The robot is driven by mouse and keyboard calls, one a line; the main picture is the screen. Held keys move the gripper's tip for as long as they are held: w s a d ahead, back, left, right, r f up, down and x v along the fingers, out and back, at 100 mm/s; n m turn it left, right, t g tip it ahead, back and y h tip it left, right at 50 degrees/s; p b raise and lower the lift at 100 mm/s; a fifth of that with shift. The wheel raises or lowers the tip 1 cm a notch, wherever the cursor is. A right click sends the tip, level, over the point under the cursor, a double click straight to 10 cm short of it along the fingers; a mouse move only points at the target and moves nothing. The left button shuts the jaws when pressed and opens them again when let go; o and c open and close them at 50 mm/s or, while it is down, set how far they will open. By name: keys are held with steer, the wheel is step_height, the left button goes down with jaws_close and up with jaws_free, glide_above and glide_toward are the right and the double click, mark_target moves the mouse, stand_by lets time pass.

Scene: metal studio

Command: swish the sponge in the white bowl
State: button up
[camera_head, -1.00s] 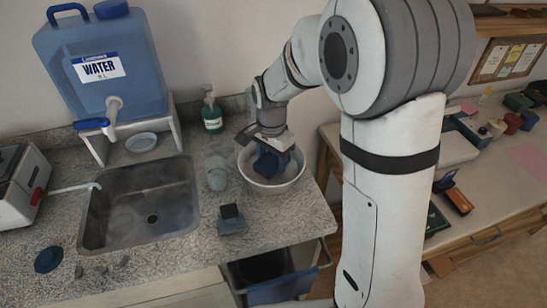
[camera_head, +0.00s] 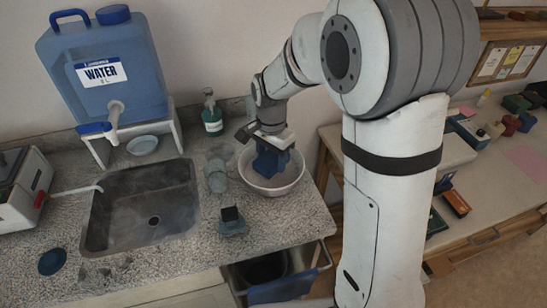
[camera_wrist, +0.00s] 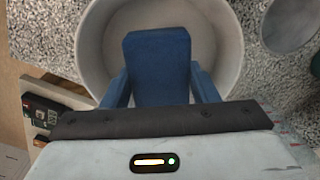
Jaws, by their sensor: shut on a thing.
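The white bowl (camera_head: 297,180) stands on the speckled counter near its right end, upright. My gripper (camera_head: 270,150) reaches down over it and is shut on a blue block, which I take to be the sponge (camera_head: 272,165). The sponge is inside the bowl's outline. In the wrist view the sponge (camera_wrist: 158,68) sits between two blue fingers, with the bowl (camera_wrist: 233,60) around it and its pale inside showing beyond. Whether the sponge touches the bowl's bottom or any liquid is hidden.
A clear glass-like object (camera_head: 216,170) stands close left of the bowl. A green soap bottle (camera_head: 212,115) is behind it. A small dark block on a bluish base (camera_head: 232,222) lies in front. The sink (camera_head: 145,230) is further left, below the blue water jug (camera_head: 110,75).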

steer(key=shift+r+p, duration=1.95)
steer(key=shift+r, duration=1.1)
stand_by(1.5)
step_height(320, 180, up, 4)
steer(key=p, duration=0.2)
steer(key=shift+p, duration=0.4)
steer(key=shift+s, duration=0.1)
